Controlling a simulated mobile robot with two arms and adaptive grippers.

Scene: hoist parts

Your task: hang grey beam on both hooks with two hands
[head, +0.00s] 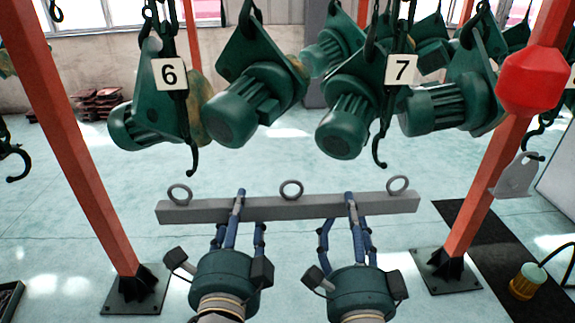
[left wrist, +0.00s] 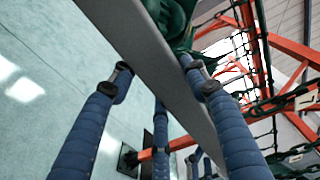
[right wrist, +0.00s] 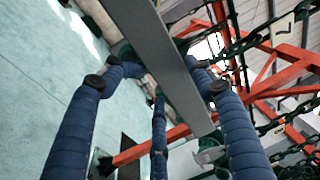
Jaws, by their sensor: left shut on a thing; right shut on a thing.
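The grey beam (head: 290,207) is held up roughly level in the head view, with three ring eyes on top: left (head: 179,194), middle (head: 291,190) and right (head: 397,184). My left gripper (head: 239,208) is shut on the beam between the left and middle rings. My right gripper (head: 351,206) is shut on it between the middle and right rings. The beam also crosses the left wrist view (left wrist: 150,60) and the right wrist view (right wrist: 165,55) between the blue fingers. The left hook (head: 194,160), under label 6, and the right hook (head: 378,152), under label 7, hang above the beam, apart from the rings.
Several green hoist motors (head: 237,118) hang above and behind the hooks. Orange posts stand at left (head: 75,150) and right (head: 490,180), on dark base plates (head: 137,290). A red block (head: 533,82) is on the right post. The floor behind the beam is clear.

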